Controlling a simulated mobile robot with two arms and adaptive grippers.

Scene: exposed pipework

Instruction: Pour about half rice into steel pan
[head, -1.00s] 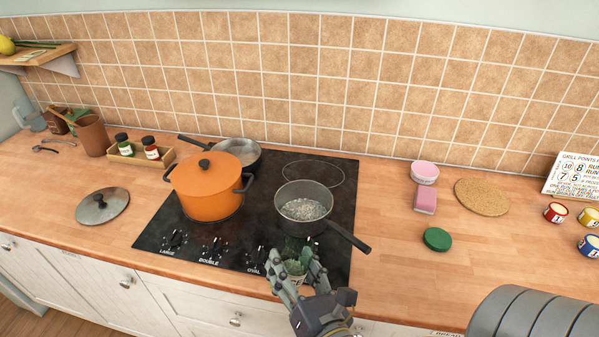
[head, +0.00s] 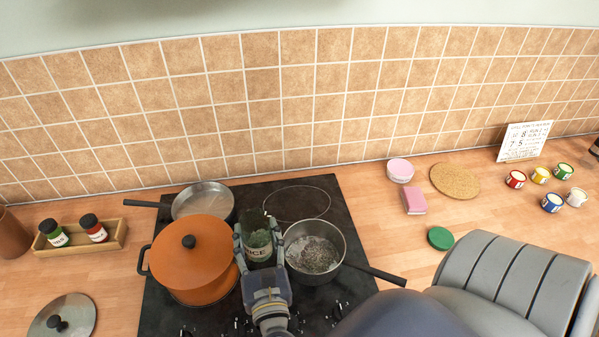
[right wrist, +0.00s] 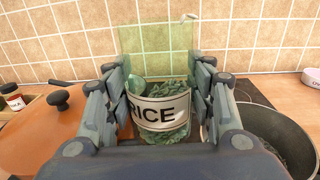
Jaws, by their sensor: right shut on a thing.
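The rice jar (head: 259,245) is clear greenish glass with a white RICE label. My right gripper (head: 260,240) is shut around it and holds it about upright over the hob, between the orange pot and the grey steel pan (head: 315,247). In the right wrist view the jar (right wrist: 160,108) sits between both fingers, its upper part clear and its lower part filled with small grains. The steel pan stands just right of the jar, with pale speckled contents; it also shows in the right wrist view (right wrist: 275,118). My left gripper is out of view.
The orange lidded pot (head: 192,262) stands close left of the jar. A second pan (head: 203,200) is behind it. The steel pan's handle (head: 375,273) points front right. A green lid (head: 440,238), pink sponge (head: 414,201) and cork mat (head: 455,181) lie on the counter at right.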

